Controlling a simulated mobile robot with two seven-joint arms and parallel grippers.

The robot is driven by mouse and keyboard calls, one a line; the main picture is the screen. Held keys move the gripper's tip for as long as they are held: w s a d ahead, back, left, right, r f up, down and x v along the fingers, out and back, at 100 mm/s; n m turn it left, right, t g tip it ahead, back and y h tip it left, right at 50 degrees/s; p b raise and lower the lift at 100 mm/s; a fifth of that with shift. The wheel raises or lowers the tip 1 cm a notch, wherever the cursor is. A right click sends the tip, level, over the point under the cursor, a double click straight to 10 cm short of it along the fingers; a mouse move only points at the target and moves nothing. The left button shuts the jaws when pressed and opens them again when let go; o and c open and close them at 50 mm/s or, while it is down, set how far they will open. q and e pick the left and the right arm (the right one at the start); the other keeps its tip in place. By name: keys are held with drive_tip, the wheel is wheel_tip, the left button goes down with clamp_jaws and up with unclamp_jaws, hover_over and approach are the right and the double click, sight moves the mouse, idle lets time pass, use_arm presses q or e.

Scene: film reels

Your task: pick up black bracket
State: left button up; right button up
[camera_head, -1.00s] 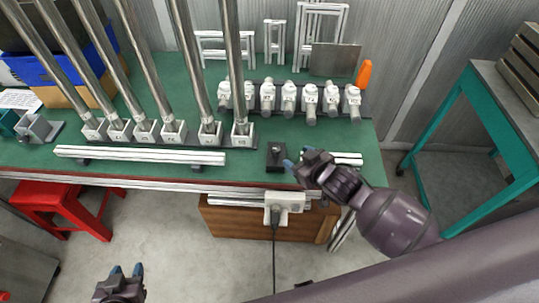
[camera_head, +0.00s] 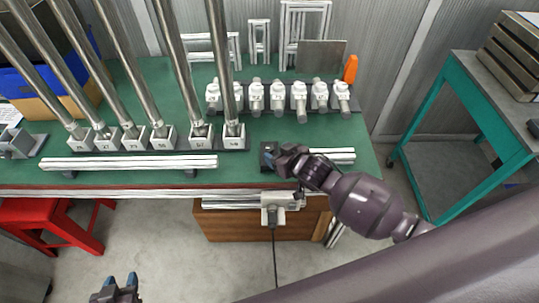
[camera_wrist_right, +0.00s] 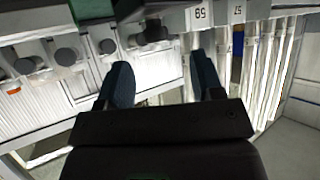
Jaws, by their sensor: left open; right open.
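The black bracket (camera_head: 267,152) lies on the green table top near its front edge, partly hidden behind my right gripper in the head view. A dark part with a round knob, which looks like the bracket (camera_wrist_right: 150,32), shows ahead of the fingers in the right wrist view. My right gripper (camera_head: 277,158) is at the bracket's right front side; its blue fingers (camera_wrist_right: 160,85) are apart with nothing between them. I cannot tell whether they touch the bracket. My left gripper (camera_head: 121,280) is open and empty, low over the floor in front of the table.
Steel tubes in numbered grey blocks (camera_head: 163,138) stand left of the bracket. A row of white fittings (camera_head: 278,97) is behind it. White profile bars (camera_head: 130,163) lie along the front edge. A white power box (camera_head: 272,208) hangs on the table front.

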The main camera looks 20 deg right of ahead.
sight(270, 148)
drive_tip(key=shift+d+b+x, duration=0.2)
drive_tip(key=shift+b+x, duration=0.1)
drive_tip(key=shift+x, duration=2.1)
drive_tip(key=shift+f, duration=0.1)
clamp_jaws()
